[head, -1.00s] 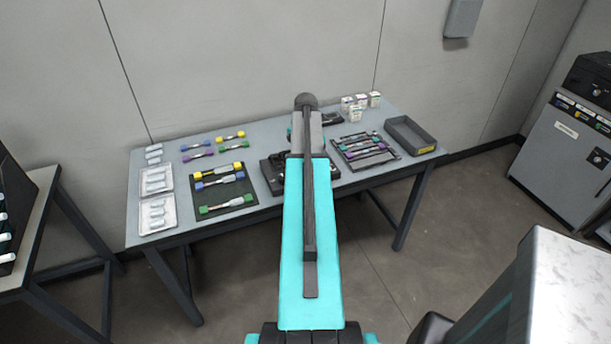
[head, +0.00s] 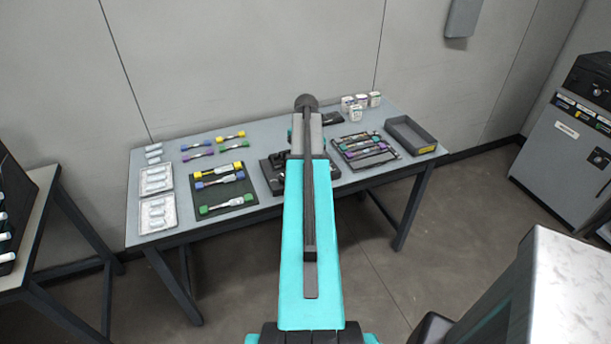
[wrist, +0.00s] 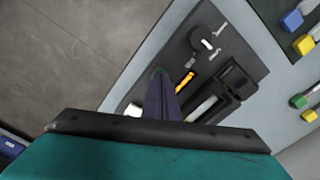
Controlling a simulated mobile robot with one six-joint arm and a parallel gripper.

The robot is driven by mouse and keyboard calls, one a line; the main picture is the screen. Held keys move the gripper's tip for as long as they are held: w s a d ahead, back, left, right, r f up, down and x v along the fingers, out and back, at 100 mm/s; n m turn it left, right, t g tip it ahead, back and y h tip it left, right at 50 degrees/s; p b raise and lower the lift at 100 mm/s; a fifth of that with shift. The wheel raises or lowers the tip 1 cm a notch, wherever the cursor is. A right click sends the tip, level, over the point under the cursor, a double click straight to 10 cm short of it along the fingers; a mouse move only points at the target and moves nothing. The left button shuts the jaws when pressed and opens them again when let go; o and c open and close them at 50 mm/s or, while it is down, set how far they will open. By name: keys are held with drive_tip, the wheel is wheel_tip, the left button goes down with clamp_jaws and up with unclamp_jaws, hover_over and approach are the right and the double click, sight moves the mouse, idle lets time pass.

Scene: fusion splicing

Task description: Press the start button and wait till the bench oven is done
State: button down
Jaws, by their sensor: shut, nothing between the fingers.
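My gripper (wrist: 161,80) is shut and empty. In the wrist view its dark fingers point at a dark mat (wrist: 185,60) on the table. I cannot tell which of these, if any, is the bench oven, and no start button can be made out. I cannot tell whether the fingertips touch anything. In the head view my arm covers the gripper and part of the same mat (head: 268,178).
The grey table (head: 255,222) also holds a rack of coloured-end pieces (head: 222,208), white trays (head: 157,228), a dark tray of parts (head: 345,140), small boxes (head: 355,113) and an empty grey bin (head: 396,132). A grey cabinet (head: 560,165) stands at the right.

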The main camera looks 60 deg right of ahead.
drive_tip(key=shift+f, duration=0.4)
idle(0.3)
drive_tip(key=shift+r+p, duration=1.8)
drive_tip(key=shift+r, duration=1.2)
